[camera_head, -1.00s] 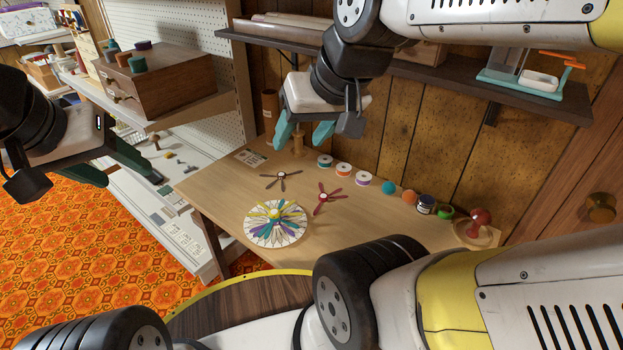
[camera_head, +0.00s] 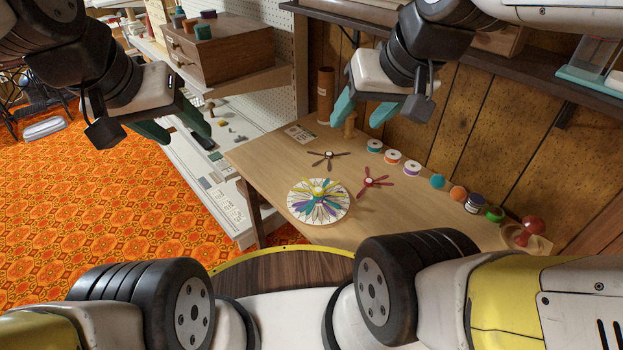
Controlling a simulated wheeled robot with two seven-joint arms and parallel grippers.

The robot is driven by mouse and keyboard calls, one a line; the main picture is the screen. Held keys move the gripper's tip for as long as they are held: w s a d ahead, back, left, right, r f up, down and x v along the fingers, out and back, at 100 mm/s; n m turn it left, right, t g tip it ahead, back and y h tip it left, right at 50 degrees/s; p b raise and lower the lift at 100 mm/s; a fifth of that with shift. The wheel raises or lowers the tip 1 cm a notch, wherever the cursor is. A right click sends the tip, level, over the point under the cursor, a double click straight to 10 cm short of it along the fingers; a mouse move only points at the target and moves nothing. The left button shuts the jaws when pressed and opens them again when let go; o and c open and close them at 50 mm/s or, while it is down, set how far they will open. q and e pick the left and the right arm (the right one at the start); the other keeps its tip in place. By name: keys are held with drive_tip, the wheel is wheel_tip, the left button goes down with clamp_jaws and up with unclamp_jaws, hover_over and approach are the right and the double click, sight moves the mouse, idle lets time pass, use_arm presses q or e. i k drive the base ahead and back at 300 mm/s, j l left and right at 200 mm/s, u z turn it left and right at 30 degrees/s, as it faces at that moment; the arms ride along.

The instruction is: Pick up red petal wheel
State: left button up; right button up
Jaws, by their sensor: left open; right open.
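The red petal wheel (camera_head: 373,182) lies flat on the wooden table (camera_head: 400,225), with red arms around a pale hub. A dark petal wheel (camera_head: 328,158) lies to its upper left. A white round disc (camera_head: 318,203) with multicoloured petals and a yellow wheel on top lies to its lower left. My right gripper (camera_head: 362,115) is open and empty, with teal fingers, above the back of the table and up from the red wheel. My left gripper (camera_head: 182,128) is open and empty, left of the table, over the white shelf. Neither gripper touches a wheel.
Thread spools (camera_head: 393,157) and several coloured balls and jars (camera_head: 457,193) line the table's back edge. A red knobbed object (camera_head: 531,228) stands at the right. A wooden drawer box (camera_head: 228,50) sits on a shelf at upper left. The table's front right is clear.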

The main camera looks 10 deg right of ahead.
sight(368, 182)
drive_tip(key=i+j, duration=0.2)
drive_tip(key=j, duration=0.2)
drive_tip(key=i+j, duration=0.15)
drive_tip(key=j, duration=0.25)
drive_tip(key=i+j+z, duration=0.1)
drive_tip(key=j+z, duration=0.15)
drive_tip(key=z, duration=0.15)
drive_tip(key=i+j+z, duration=0.1)
drive_tip(key=j+z, duration=0.15)
drive_tip(key=z, duration=0.15)
drive_tip(key=j+z, duration=0.25)
drive_tip(key=z, duration=0.2)
drive_tip(key=i+l+z, duration=0.1)
drive_tip(key=i+z, duration=0.35)
drive_tip(key=z, duration=0.2)
